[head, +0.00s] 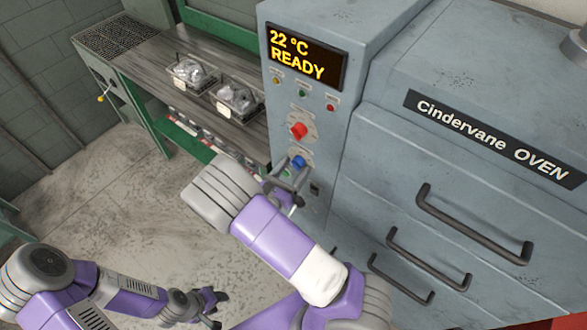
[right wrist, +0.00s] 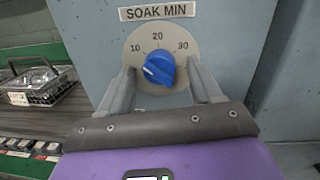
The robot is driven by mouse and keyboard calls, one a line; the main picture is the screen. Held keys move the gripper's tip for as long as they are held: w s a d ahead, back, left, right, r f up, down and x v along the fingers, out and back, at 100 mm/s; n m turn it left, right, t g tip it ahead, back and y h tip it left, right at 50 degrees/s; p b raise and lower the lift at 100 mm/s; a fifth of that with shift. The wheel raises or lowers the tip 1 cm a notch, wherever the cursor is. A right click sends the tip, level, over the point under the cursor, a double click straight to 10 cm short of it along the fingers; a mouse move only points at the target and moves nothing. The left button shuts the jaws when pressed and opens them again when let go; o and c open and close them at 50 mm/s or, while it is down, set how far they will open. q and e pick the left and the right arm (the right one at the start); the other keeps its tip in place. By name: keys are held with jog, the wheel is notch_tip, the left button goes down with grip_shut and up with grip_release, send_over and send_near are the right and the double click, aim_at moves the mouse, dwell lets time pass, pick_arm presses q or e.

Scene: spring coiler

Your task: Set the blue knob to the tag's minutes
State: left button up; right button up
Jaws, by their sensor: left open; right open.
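The blue knob (head: 298,162) sits on the oven's control column, below the red knob (head: 298,130). In the right wrist view the blue knob (right wrist: 160,68) is on a round dial plate (right wrist: 139,45) marked 10, 20 and 30, under a "SOAK MIN" label (right wrist: 157,12). Its pale pointer mark faces left, slightly downward, below the 10. My right gripper (head: 289,178) is open, its fingers on either side of the knob; contact cannot be told. A pale tag (right wrist: 18,98) hangs on a basket, too small to read. My left gripper (head: 218,308) is open and empty, low over the floor.
The display (head: 302,57) reads 22 °C READY. The oven's drawers with dark handles (head: 470,230) are at right. Open floor (head: 110,190) lies at left.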

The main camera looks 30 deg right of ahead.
jog(key=v, duration=0.7)
jog(key=shift+a, duration=0.25)
jog(key=shift+s, duration=0.2)
